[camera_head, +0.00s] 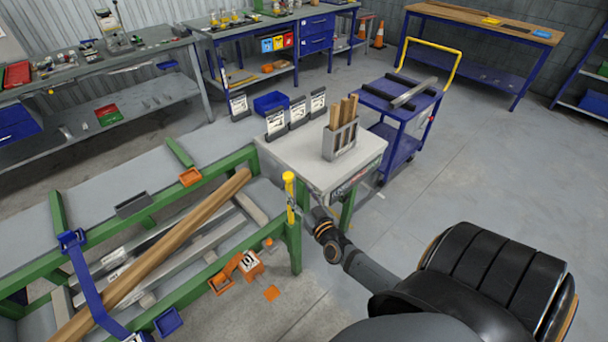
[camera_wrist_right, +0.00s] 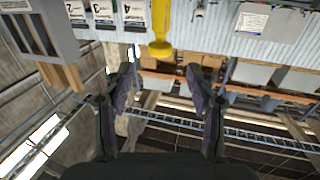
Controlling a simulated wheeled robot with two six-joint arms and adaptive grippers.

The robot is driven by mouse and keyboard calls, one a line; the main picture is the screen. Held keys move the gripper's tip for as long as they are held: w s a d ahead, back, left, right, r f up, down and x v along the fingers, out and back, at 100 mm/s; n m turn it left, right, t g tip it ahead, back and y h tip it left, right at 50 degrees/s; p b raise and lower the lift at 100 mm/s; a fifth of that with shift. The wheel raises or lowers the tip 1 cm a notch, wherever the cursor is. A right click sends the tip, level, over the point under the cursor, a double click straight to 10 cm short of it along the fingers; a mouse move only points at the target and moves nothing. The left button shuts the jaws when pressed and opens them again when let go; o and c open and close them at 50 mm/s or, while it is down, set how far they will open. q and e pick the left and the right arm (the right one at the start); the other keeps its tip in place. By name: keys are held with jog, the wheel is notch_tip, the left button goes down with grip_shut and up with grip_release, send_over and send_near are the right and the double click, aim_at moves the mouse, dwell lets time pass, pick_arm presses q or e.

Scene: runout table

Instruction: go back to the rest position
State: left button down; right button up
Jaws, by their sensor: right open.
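My right arm comes in from the lower right of the head view. Its gripper (camera_head: 302,211) is beside the yellow-topped upright piece (camera_head: 289,188) at the corner of the green frame. In the right wrist view my right gripper (camera_wrist_right: 158,85) has its two dark fingers spread apart with nothing between them. The yellow piece (camera_wrist_right: 160,32) shows just beyond the fingertips, apart from them. My left gripper is in neither view.
A grey-topped table (camera_head: 300,168) with a holder of wooden sticks (camera_head: 341,144) and numbered cards stands close behind the gripper. The green frame (camera_head: 222,180) with long bars lies to the left. A blue cart (camera_head: 399,118) is behind; open floor (camera_head: 480,170) lies right.

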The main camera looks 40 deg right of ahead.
jog(key=s, duration=0.2)
jog(key=shift+s+a, duration=0.25)
jog(key=shift+s, duration=0.1)
jog(key=s+a+f+n+g+y, duration=0.1)
jog(key=s+f+g, duration=0.45)
jog(key=f, duration=0.95)
jog(key=s+a+f+n+g+y, duration=0.1)
jog(key=s+f+g, duration=0.2)
jog(key=s+f, duration=0.8)
jog(key=s+a+f+g, duration=0.2)
jog(key=s+f+g, duration=0.2)
jog(key=s+f, duration=0.4)
jog(key=s+a+f+g, duration=0.3)
jog(key=s+f, duration=0.6)
jog(key=s, duration=0.4)
jog(key=shift+s+a+n+g+y, duration=0.2)
jog(key=shift+s+n+g+y, duration=0.15)
jog(key=shift+g, duration=0.1)
